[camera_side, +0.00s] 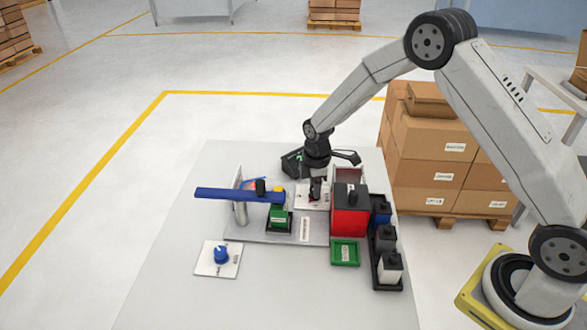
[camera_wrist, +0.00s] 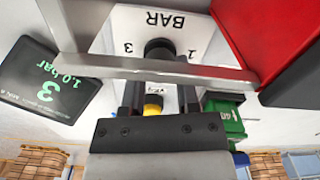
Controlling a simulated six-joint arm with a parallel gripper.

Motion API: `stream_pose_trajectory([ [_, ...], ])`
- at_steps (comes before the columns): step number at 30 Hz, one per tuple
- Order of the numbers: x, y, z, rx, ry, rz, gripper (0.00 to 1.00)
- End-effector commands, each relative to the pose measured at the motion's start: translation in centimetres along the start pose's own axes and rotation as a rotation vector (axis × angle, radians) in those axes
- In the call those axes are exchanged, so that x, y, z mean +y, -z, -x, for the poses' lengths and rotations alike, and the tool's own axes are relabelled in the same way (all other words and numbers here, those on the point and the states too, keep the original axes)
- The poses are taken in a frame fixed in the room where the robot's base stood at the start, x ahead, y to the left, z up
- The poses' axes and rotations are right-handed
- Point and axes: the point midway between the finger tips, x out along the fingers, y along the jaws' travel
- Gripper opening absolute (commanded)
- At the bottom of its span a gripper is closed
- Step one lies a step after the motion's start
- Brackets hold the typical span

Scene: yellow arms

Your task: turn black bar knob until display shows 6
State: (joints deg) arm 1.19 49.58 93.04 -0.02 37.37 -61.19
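The black bar knob (camera_wrist: 159,48) sits on a white plate (camera_wrist: 205,25) marked BAR, with numerals beside the knob. The plate also shows in the side view (camera_side: 303,200). The dark display (camera_wrist: 45,80) at left in the wrist view reads a large green 3 and 1.0 bar, tilted and upside down. My gripper (camera_wrist: 160,90) has its two fingers apart, pointing toward the knob, with a gap between them. A grey metal strip crosses in front and hides the fingertips and part of the knob. I cannot tell whether the fingers touch the knob.
A red box (camera_side: 350,218) stands close right of the plate. A blue bar (camera_side: 238,195) reaches across at left. A green block (camera_side: 279,216), a green tray (camera_side: 345,252) and a blue knob (camera_side: 221,254) stand nearer the front.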

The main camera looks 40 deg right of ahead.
Motion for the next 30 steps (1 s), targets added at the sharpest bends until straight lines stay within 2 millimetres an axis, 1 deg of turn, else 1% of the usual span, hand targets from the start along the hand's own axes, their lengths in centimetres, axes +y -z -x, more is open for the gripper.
stream_pose_trajectory([
  [8,0.02,0.00,0.03,0.000,0.000,-0.010,0.00],
  [14,0.01,0.00,0.03,0.000,0.000,-0.060,0.00],
  [23,0.01,0.01,0.04,0.000,0.000,-0.244,0.00],
  [30,0.00,0.01,0.05,0.001,0.000,-0.461,0.00],
])
